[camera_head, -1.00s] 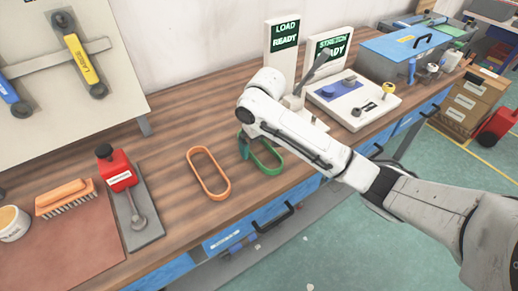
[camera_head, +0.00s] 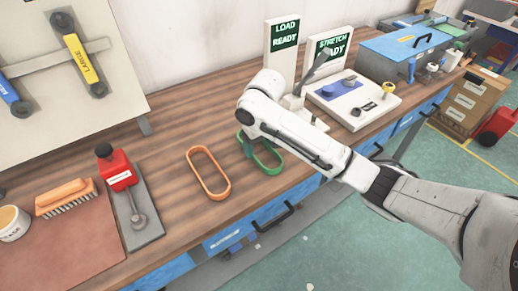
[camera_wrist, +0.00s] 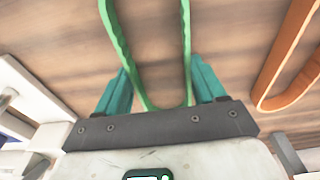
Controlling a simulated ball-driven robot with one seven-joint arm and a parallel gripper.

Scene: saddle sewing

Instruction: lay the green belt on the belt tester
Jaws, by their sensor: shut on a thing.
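The green belt (camera_head: 268,172) is a loop near the front edge of the wooden bench. In the wrist view the belt (camera_wrist: 117,40) runs between my two teal fingers, its rounded end close to the gripper body. My gripper (camera_head: 247,147) is shut on this belt, low over the bench; its wrist partly hides it in the head view. The fingers show in the wrist view (camera_wrist: 162,88). Whether the belt touches the bench is unclear. Behind my arm stand a white LOAD READY panel (camera_head: 283,48) and a STRETCH READY panel (camera_head: 329,44); I cannot tell which is the belt tester.
An orange belt (camera_head: 199,177) lies left of the green one. A white plate (camera_head: 380,105) with a blue pad and a yellow knob is at right. A red-topped tool (camera_head: 119,172), a brush (camera_head: 65,198) and a tilted board (camera_head: 120,60) are at left. Bare bench lies between.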

